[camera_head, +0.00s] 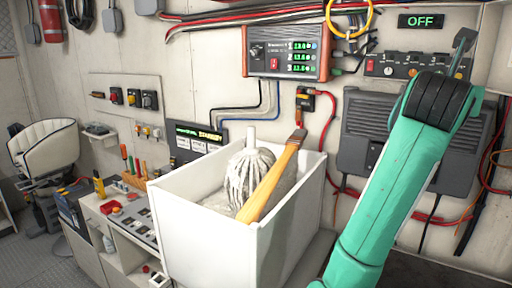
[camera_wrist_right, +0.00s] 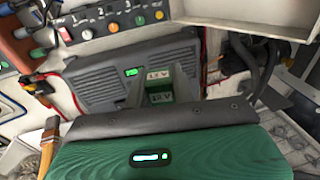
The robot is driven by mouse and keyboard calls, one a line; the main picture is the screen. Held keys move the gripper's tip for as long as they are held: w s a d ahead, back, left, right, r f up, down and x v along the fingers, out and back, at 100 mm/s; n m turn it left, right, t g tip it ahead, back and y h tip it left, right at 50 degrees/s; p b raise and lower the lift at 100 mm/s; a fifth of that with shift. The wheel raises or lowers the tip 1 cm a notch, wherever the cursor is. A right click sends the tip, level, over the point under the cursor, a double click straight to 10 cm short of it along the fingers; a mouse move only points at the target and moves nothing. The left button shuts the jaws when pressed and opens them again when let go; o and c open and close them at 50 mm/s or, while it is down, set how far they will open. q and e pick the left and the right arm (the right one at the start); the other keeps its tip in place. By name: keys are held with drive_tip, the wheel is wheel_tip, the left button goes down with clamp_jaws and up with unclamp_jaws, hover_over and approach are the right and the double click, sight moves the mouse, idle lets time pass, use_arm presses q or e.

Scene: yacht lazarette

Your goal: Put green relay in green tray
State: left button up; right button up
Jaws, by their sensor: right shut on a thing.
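My right gripper (camera_wrist_right: 163,82) is shut on a small green relay (camera_wrist_right: 159,97) in the right wrist view. The relay shows pale 12V labels and is partly hidden by the grey fingers and the wrist housing. In the head view my right arm reaches up at the right, and a grey part of the right gripper (camera_head: 464,41) shows in front of the wall, below the OFF display. The relay cannot be made out there. I cannot see a green tray in either view. My left gripper is not in view.
A tall white bin (camera_head: 207,232) with a mop head and a wooden handle stands in the middle. A grey ribbed unit (camera_head: 362,128) and a switch panel (camera_head: 400,68) are on the wall behind my right arm. Loose red and black cables hang nearby. A low cabinet (camera_head: 128,240) stands left.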

drive_tip(key=a+f+n+t+y, duration=0.1)
drive_tip(key=a+f, duration=0.1)
drive_tip(key=f, duration=1.3)
drive_tip(key=a+f+n+t+y, duration=0.1)
drive_tip(key=a+f+y, duration=0.1)
drive_tip(key=f, duration=1.2)
drive_tip(key=s+a+f+n+y, duration=0.2)
drive_tip(key=s+a+f+y, duration=0.1)
drive_tip(key=f, duration=0.4)
drive_tip(key=s+a+f+n+t+y, duration=0.1)
drive_tip(key=s+a+f+n+y, duration=0.1)
drive_tip(key=s+a+f, duration=0.2)
drive_tip(key=s+a+f+n+t+y, duration=0.1)
drive_tip(key=s+a+f+n+y, duration=0.1)
drive_tip(key=s+f, duration=0.5)
wheel_tip(320, 180, down, 4)
drive_tip(key=a+y, duration=0.1)
drive_tip(key=a, duration=0.1)
drive_tip(key=shift+s+a+y, duration=0.25)
drive_tip(key=shift+a+y, duration=0.05)
drive_tip(key=shift+a, duration=0.05)
drive_tip(key=shift+r, duration=0.15)
